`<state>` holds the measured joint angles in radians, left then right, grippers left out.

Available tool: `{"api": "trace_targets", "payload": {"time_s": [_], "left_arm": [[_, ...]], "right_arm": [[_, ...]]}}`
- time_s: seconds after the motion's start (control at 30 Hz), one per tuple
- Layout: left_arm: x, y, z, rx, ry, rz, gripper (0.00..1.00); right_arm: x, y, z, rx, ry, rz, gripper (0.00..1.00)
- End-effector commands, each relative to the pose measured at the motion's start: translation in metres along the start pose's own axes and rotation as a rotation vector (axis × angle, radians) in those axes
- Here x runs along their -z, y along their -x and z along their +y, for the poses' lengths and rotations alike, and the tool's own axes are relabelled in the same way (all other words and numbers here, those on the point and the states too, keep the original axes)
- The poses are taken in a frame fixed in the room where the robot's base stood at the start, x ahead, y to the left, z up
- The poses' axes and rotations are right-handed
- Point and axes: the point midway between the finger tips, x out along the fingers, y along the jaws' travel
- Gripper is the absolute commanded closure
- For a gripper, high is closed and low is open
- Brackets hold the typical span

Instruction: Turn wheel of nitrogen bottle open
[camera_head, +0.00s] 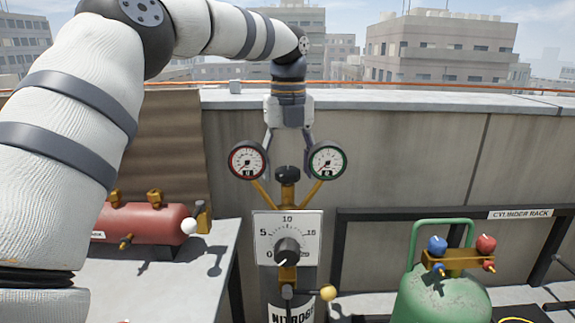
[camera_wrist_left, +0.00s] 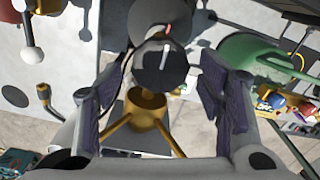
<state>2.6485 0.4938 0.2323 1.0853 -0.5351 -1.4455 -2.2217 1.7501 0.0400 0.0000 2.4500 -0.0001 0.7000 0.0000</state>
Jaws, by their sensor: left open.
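The nitrogen bottle (camera_head: 290,309) stands in the middle of the head view, its label partly cut off. A black wheel (camera_head: 288,174) tops its brass valve, between two round gauges. My left gripper (camera_head: 288,148) points down over the wheel. Its fingers are spread to either side, near the gauges; it also shows in the wrist view (camera_wrist_left: 165,90). I see no contact with the wheel. My right gripper is not visible.
A red-rimmed gauge (camera_head: 248,160) and a green-rimmed gauge (camera_head: 328,160) flank the wheel closely. A dial plate (camera_head: 265,225) with a black knob sits below. A red cylinder (camera_head: 140,222) lies left; a green bottle (camera_head: 442,298) stands right. A concrete wall (camera_head: 420,150) runs behind.

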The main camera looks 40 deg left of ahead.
Motion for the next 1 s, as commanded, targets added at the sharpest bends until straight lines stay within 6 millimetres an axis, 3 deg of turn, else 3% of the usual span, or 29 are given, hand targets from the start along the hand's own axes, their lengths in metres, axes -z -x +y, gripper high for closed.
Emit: {"api": "trace_targets", "payload": {"time_s": [0.07, 0.2, 0.3, 0.67, 1.0], "left_arm": [[-0.0001, -0.0003, -0.0001, -0.001, 0.0, 0.001, 0.38], [-0.0001, -0.0002, -0.0001, -0.001, 0.0, 0.001, 0.7], [-0.0001, -0.0001, -0.0001, -0.001, 0.0, 0.001, 0.86], [0.0001, 0.0009, -0.0003, 0.0, 0.054, 0.0, 0.86], [-0.0003, 0.0014, -0.0016, 0.0, 0.315, -0.001, 0.86]], "right_arm": [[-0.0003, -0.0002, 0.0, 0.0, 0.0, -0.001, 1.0], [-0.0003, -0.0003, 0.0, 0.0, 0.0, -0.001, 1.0], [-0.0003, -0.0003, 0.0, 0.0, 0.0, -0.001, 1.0], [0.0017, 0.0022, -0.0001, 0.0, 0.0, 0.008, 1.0], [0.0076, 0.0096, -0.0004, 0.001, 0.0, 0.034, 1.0]]}}
